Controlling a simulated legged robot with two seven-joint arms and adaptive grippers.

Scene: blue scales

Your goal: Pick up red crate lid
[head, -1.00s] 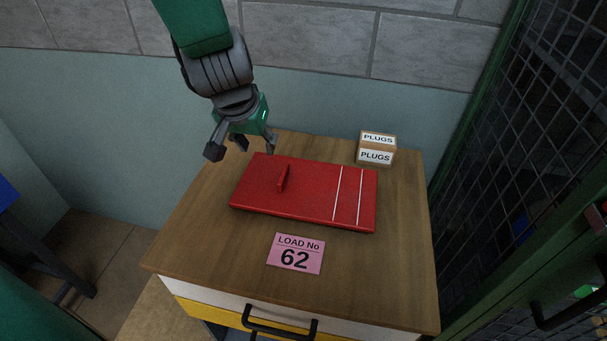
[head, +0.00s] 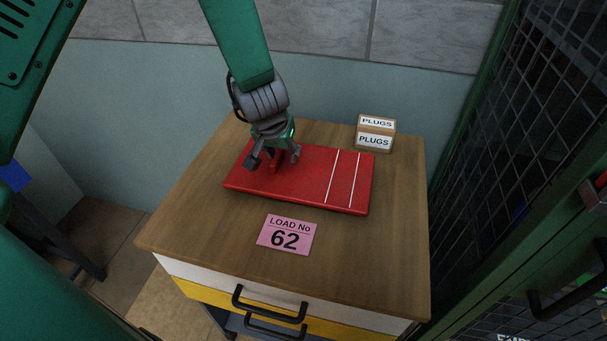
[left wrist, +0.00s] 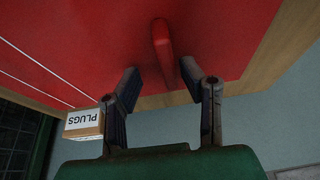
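The red crate lid (head: 312,185) lies flat on the wooden cabinet top, with two white lines across its right part. It fills the upper part of the left wrist view (left wrist: 95,45). Its upright red handle (left wrist: 163,50) stands on the left part of the lid. My left gripper (head: 274,161) is over the handle, pointing down. In the left wrist view the gripper (left wrist: 160,82) is open, with the handle's end between and just beyond its fingertips, a gap on both sides. My right gripper is not in view.
A box marked PLUGS (head: 375,134) stands at the back right of the cabinet top (head: 210,225). A pink card reading 62 (head: 287,235) lies in front of the lid. A wall is close behind; a green-framed mesh cage (head: 510,160) stands on the right.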

